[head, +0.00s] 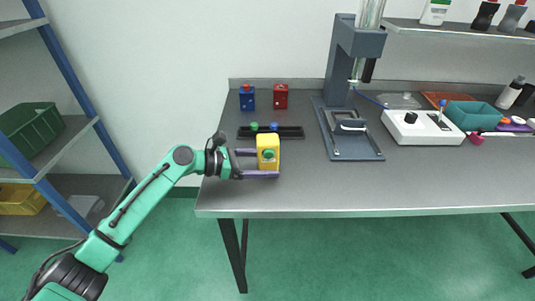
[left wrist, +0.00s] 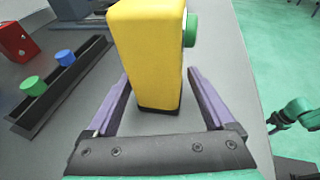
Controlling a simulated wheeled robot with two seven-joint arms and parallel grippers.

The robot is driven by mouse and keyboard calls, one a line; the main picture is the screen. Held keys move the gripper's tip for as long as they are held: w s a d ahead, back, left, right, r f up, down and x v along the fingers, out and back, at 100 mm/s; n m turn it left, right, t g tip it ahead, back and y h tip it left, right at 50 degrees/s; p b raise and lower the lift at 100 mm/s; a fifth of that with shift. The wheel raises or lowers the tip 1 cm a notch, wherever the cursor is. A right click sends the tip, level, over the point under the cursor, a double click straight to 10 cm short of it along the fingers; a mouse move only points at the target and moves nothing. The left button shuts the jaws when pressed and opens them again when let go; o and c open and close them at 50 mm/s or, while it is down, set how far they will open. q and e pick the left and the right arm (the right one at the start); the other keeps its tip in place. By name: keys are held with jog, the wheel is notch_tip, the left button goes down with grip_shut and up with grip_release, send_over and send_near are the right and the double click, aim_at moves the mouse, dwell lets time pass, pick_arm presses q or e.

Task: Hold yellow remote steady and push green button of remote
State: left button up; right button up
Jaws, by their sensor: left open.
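The yellow remote (head: 266,142) is a box standing upright near the table's left front. Its round green button (head: 269,155) faces the front edge. My left gripper (head: 262,163) comes in from the left, open, with purple fingers on either side of the remote. In the left wrist view the remote (left wrist: 150,55) stands between the spread fingers, with gaps visible on both sides. The green button (left wrist: 190,30) sticks out on its right side, above the right finger.
A black tray (head: 290,132) with a green and a blue knob lies just behind the remote. Blue (head: 247,98) and red (head: 281,96) boxes stand farther back. A grey press stand (head: 358,147) is to the right. The table front beside the remote is clear.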

pick_arm(q)
jog(key=c, duration=0.9)
pick_arm(e)
grip_shut()
jog(key=shift+a, duration=0.2)
jog(key=shift+w+d, duration=0.1)
jog(key=shift+d, duration=0.1)
dwell(0.6)
